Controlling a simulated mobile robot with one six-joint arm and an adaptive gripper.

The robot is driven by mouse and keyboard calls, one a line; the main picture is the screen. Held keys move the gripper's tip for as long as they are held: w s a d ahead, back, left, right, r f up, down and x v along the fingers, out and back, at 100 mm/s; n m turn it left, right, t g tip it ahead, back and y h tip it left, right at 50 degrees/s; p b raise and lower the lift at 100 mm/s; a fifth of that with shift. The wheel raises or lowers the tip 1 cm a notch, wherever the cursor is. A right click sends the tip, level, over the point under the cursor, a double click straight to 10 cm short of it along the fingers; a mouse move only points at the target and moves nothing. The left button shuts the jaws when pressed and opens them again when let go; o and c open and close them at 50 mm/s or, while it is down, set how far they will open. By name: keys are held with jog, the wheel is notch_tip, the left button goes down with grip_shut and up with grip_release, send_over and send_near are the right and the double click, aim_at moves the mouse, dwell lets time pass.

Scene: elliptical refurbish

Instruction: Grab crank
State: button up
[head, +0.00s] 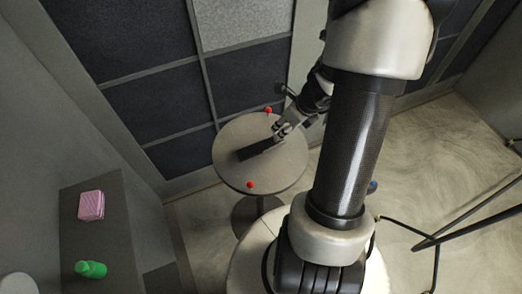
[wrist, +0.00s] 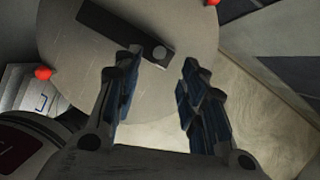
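A dark flat bar, which looks like the crank, lies on the round grey table (head: 230,140). The bar (head: 255,150) shows left of my gripper in the head view. In the wrist view the bar (wrist: 118,28) slants across the tabletop, with a grey round spot near its right end. My gripper (wrist: 160,68) is open and empty. Its two fingers stand apart, with the bar's right end showing just beyond the gap between them. In the head view my gripper (head: 283,130) is over the table, at the bar's right end. I cannot tell its height above the bar.
Red balls sit near the table's edge, one at the back (head: 268,110) and one at the front (head: 250,184). A dark cabinet (head: 130,235) at left holds a pink block (head: 91,205) and a green object (head: 91,269). A panelled wall stands behind the table.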

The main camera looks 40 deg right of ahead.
aim_at(277, 133)
jog(key=b+x, duration=0.4)
jog(key=x, duration=0.3)
jog(key=shift+w+a+f, duration=0.1)
jog(key=shift+w+f, duration=0.05)
jog(key=shift+f, duration=0.1)
jog(key=shift+r, duration=0.1)
grip_shut()
dwell(0.9)
